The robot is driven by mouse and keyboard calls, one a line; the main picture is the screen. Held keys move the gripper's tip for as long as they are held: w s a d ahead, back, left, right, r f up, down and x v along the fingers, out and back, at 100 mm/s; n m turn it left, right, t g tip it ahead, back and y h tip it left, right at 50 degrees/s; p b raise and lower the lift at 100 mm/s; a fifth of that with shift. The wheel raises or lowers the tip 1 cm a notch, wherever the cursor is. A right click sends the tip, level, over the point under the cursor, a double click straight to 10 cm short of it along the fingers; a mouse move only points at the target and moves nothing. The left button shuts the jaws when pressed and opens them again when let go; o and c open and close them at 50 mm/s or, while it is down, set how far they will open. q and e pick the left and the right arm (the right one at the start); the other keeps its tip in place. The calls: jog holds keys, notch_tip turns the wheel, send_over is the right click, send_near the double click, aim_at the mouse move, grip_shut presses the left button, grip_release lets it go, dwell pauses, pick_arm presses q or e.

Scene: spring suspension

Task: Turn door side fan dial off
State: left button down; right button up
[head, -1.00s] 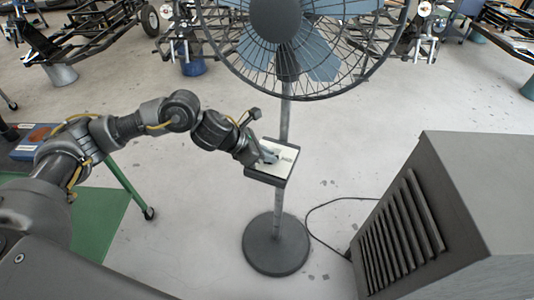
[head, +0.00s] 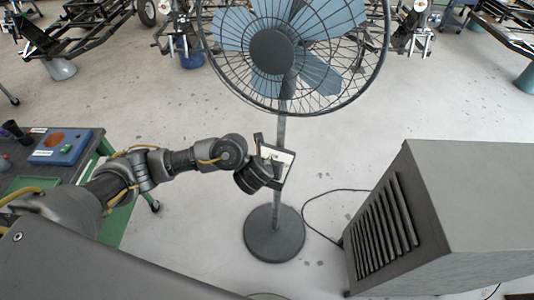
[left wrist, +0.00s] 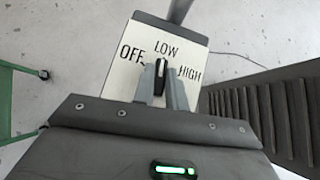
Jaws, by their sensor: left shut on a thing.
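The pedestal fan (head: 272,52) stands ahead, with a control box (head: 284,178) on its pole. In the left wrist view its white dial plate (left wrist: 120,75) reads OFF at left, LOW at top and HIGH at right. The black dial knob (left wrist: 160,72) has a white mark pointing up, roughly at LOW. My left gripper (left wrist: 161,85) is shut on the knob, one finger on each side; it shows in the head view at the box (head: 272,163), where my wrist hides part of the plate. My right gripper is not in view.
A grey louvred cabinet (head: 450,210) stands right of the fan, with a cable (head: 325,200) on the floor between. A green-framed bench (head: 108,145) with a blue box (head: 62,147) is at left. Open floor surrounds the round fan base (head: 274,234).

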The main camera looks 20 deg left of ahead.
pick_arm(q)
jog(key=n+y+p, duration=0.2)
jog(key=n+p, duration=0.1)
jog(key=p, duration=0.1)
jog(key=shift+d+r+n+g+y, duration=0.25)
jog(key=shift+r+n+g+y, duration=0.05)
jog(key=shift+r+n+y, duration=0.1)
jog(key=shift+f+n+g+y+p, duration=0.1)
jog(key=shift+n+g+y+p, duration=0.2)
jog(key=shift+n+y+p, duration=0.5)
jog(key=n+p, duration=0.1)
jog(key=n+g+y+p, duration=0.1)
jog(key=n, duration=0.1)
jog(key=shift+w+d+f+y, duration=0.15)
jog(key=shift+y, duration=0.15)
jog(key=shift+n+g+y+p, duration=0.3)
jog(key=shift+n+g+y, duration=0.3)
jog(key=shift+n, duration=0.4)
jog(key=shift+w+f, duration=0.1)
jog(key=c, duration=1.4)
grip_release()
jog(key=shift+c, duration=0.2)
